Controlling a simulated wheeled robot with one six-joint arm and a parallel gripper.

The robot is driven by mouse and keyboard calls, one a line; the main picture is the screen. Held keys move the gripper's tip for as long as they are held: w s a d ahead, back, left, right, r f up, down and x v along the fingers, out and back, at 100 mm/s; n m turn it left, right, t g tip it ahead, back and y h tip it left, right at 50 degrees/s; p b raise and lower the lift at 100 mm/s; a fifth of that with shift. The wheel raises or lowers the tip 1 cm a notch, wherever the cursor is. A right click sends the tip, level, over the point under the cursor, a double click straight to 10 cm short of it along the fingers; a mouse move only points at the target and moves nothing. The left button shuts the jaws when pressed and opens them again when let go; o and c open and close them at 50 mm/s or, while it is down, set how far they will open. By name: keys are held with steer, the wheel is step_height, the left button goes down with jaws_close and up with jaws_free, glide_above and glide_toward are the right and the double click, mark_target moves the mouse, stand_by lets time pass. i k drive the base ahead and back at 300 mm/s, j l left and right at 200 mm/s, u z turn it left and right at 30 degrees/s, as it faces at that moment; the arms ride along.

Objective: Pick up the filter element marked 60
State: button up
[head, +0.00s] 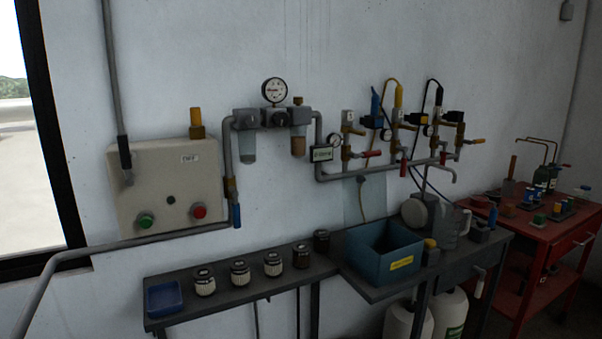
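Several short cylinders that look like filter elements stand in a row on a narrow dark shelf (222,299) below the wall piping in the head view. Three have pale ribbed sides and dark tops: a left one (205,282), a middle one (240,271) and a right one (272,264). A brownish one (301,256) and a dark one (321,241) stand further right. Their tops carry small labels, too small to read, so I cannot tell which is marked 60. All stand upright and apart. My gripper is not in view.
A blue tray (164,298) sits at the shelf's left end. A blue open bin (383,262) stands on the bench to the right. A control box (168,187) and pipes with valves (365,172) are on the wall above. A red cart (545,232) stands far right.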

mark_target(321, 237)
steer(key=i, duration=1.05)
